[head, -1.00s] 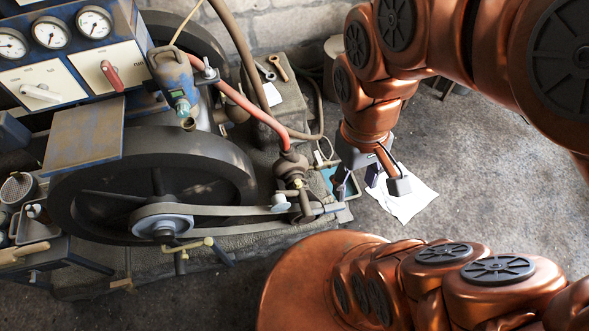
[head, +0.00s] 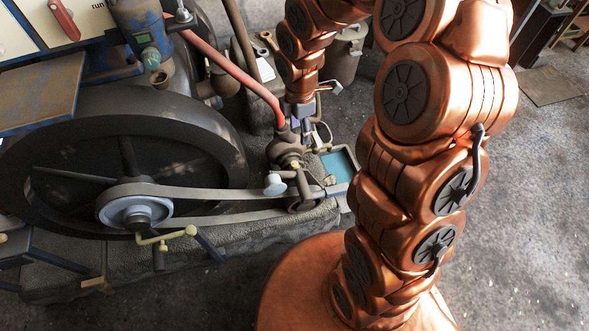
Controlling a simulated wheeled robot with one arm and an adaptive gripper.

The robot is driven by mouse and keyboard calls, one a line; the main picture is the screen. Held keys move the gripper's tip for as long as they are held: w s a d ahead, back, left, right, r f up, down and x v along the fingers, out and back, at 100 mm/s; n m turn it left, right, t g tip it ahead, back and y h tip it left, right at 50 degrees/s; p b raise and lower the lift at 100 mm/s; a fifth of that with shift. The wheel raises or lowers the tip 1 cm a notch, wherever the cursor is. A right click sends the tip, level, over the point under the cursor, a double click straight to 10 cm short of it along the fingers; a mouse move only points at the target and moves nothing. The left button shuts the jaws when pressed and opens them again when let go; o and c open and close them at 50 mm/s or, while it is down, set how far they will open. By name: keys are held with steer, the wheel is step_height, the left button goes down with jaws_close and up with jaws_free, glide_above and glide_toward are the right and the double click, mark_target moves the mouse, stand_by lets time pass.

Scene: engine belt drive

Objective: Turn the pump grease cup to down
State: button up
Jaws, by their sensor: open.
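The pump (head: 287,152) is a dark, rusty body at the right end of the engine base, with a red hose running into its top. A pale round cap (head: 275,184) sticks out at its front left, and a small brass fitting (head: 295,164) sits on its body. I cannot tell for certain which part is the grease cup. My gripper (head: 306,112) is open, pointing down just behind and above the pump. Its fingers are partly hidden by the pump top and hose, and I cannot tell whether they touch anything.
The large flywheel (head: 90,165) stands left of the pump, with a belt (head: 215,192) running to the pump's pulley. A blue-green tray (head: 339,165) lies right of the pump. My arm fills the middle right. Bare floor (head: 530,200) is clear at far right.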

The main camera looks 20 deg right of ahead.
mark_target(295, 164)
steer(key=w+f+n+b, duration=0.2)
steer(key=f, duration=0.5)
steer(key=w+f+n+b, duration=0.2)
steer(key=f+n, duration=0.1)
steer(key=f, duration=0.4)
steer(key=w+f+n+b, duration=0.2)
steer(key=w+f, duration=0.1)
steer(key=f, duration=0.4)
steer(key=shift+w+d+n, duration=0.1)
steer(key=shift+d+n, duration=0.2)
steer(key=shift+f+b, duration=0.6)
steer(key=shift+f, duration=3)
jaws_close()
